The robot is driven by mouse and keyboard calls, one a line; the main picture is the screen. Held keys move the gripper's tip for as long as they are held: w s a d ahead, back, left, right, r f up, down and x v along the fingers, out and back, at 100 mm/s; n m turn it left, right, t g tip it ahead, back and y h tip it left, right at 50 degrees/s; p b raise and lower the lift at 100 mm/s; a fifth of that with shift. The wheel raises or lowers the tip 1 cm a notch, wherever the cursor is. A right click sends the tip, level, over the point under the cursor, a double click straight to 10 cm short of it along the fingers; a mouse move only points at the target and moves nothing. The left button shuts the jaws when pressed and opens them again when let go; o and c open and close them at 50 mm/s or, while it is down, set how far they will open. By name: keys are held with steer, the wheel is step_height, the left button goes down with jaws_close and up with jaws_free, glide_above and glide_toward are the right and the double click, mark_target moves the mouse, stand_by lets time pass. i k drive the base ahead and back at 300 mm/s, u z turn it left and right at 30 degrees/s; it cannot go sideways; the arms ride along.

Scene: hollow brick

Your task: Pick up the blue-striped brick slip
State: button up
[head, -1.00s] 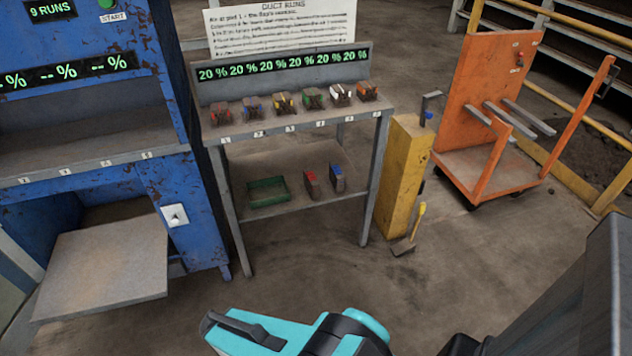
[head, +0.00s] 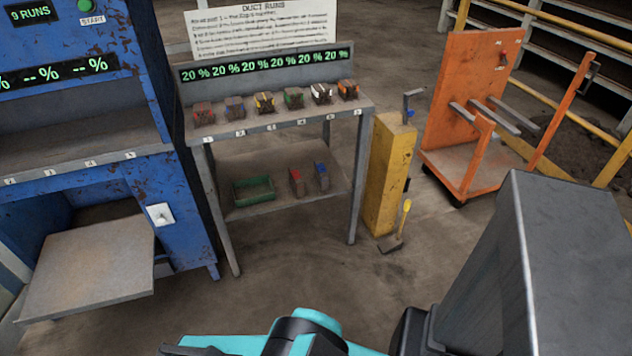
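A row of small dark brick pieces with coloured marks stands on the upper shelf of the grey rack (head: 352,185). The blue-marked piece (head: 235,110) is second from the left, between a red-marked piece (head: 203,114) and a yellow-marked one (head: 265,102). A taller blue-topped block (head: 322,177) stands on the lower shelf beside a red-topped block (head: 297,182). The marks are too small to read as stripes. My teal and black arm shows at the bottom edge, well in front of the rack. My gripper's fingertips are not in the picture.
A green tray (head: 254,191) sits on the lower shelf. A blue machine (head: 178,190) with a low grey plate (head: 85,270) stands left. Floor before the rack is clear.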

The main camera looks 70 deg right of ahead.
mark_target(321, 175)
steer(key=u, duration=0.1)
steer(key=k, duration=1.35)
steer(key=z, duration=0.65)
steer(key=i, duration=1.3)
steer(key=u, duration=0.1)
